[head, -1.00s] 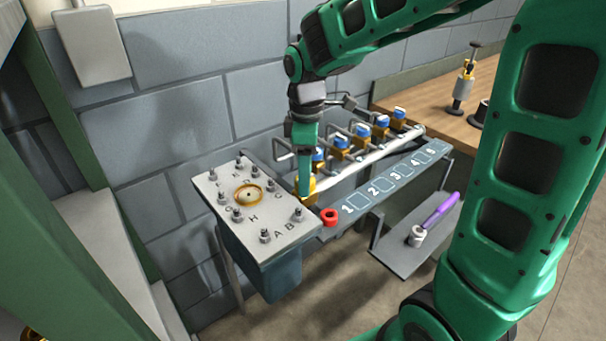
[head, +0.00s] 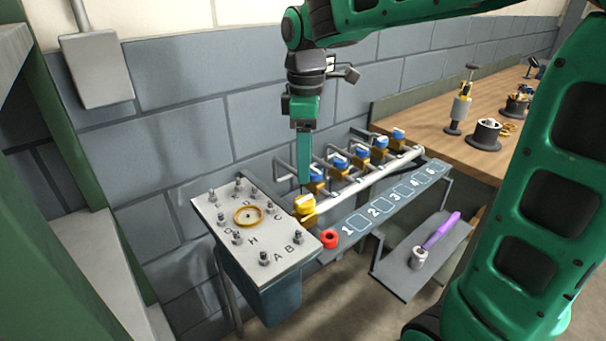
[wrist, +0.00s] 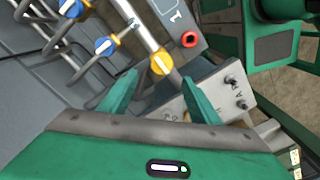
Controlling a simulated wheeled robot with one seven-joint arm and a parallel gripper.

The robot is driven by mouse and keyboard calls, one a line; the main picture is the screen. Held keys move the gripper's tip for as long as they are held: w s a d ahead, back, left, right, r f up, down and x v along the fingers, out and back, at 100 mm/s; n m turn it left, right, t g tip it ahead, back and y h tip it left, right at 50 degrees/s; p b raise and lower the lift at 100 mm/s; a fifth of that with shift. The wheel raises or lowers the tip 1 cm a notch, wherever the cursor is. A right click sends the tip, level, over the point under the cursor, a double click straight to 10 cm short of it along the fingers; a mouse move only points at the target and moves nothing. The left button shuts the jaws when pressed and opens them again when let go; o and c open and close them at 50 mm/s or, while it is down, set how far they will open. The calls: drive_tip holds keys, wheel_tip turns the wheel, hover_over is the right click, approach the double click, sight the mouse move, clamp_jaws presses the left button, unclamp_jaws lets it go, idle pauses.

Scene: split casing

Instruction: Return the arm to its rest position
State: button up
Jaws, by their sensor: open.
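My gripper (head: 303,182) points down just above the yellow valve handle (head: 304,206) at the near end of the pipe row. In the wrist view my gripper (wrist: 160,100) has its two green fingers spread apart, with nothing between the tips. The yellow handle (wrist: 162,62) lies beyond the fingertips there and looks clear of them. My arm reaches over from the right, with its elbow at the top of the head view.
A grey casing (head: 215,205) with lettered studs and a brass ring (head: 247,216) stands at left. Blue-handled valves (head: 340,161) line the pipe. A shelf (head: 400,271) holds a purple tool (head: 441,231). A wooden bench (head: 480,140) stands right.

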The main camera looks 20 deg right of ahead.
drive_tip(key=shift+r, duration=0.4)
